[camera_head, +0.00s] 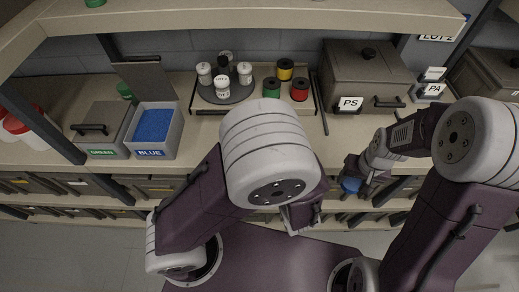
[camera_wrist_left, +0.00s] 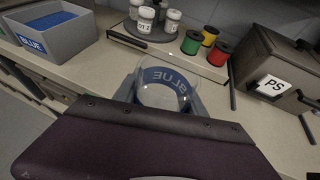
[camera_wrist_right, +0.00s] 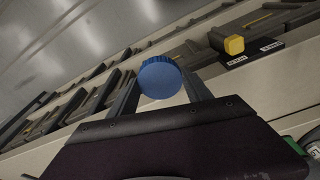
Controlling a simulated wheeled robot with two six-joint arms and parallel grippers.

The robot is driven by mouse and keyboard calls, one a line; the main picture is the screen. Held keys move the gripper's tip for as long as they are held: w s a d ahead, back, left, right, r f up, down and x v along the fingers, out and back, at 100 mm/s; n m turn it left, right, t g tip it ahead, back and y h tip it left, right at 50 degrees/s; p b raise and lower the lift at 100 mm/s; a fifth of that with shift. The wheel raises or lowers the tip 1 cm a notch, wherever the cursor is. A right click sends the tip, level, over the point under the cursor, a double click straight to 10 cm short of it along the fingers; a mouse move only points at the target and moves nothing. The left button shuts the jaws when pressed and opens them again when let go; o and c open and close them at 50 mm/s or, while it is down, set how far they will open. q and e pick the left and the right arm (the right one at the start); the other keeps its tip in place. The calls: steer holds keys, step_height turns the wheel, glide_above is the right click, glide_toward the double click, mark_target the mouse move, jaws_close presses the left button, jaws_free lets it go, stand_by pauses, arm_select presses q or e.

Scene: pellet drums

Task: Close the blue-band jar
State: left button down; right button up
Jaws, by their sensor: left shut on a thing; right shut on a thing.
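The clear jar with a blue band marked BLUE (camera_wrist_left: 166,78) is between the fingers of my left gripper (camera_wrist_left: 165,98), which is shut on it. No lid shows on the jar, and its lettering looks upside down in the left wrist view. In the head view my left arm hides the jar. My right gripper (camera_head: 358,176) is shut on a round blue lid (camera_wrist_right: 160,80) with a ribbed edge. The lid also shows below the gripper in the head view (camera_head: 350,186), in front of the bench edge and apart from the jar.
On the bench stand a blue-filled bin marked BLUE (camera_head: 152,128), a lidded GREEN bin (camera_head: 100,126), a round tray with white-lidded jars (camera_head: 222,92), coloured spools (camera_head: 285,70) and a PS box (camera_head: 362,76). Drawers (camera_head: 130,190) line the front below.

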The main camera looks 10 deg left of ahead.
steer(key=shift+s, duration=0.3)
steer(key=shift+s+r+n, duration=0.3)
steer(key=shift+s+r, duration=0.1)
steer(key=shift+s, duration=0.45)
steer(key=r, duration=0.2)
steer(key=w+a, duration=0.1)
steer(key=shift+r+n, duration=0.4)
steer(key=s+a+r+n, duration=0.1)
steer(key=a+r+n, duration=0.3)
steer(key=a+r, duration=0.5)
steer(key=s+a+r+n+y, duration=0.1)
steer(key=a+r+n, duration=0.3)
steer(key=a+r, duration=0.6)
steer(key=a, duration=0.5)
steer(key=shift+s+a+n+g, duration=0.15)
steer(key=shift+a+n+g, duration=0.15)
steer(key=shift+n, duration=0.1)
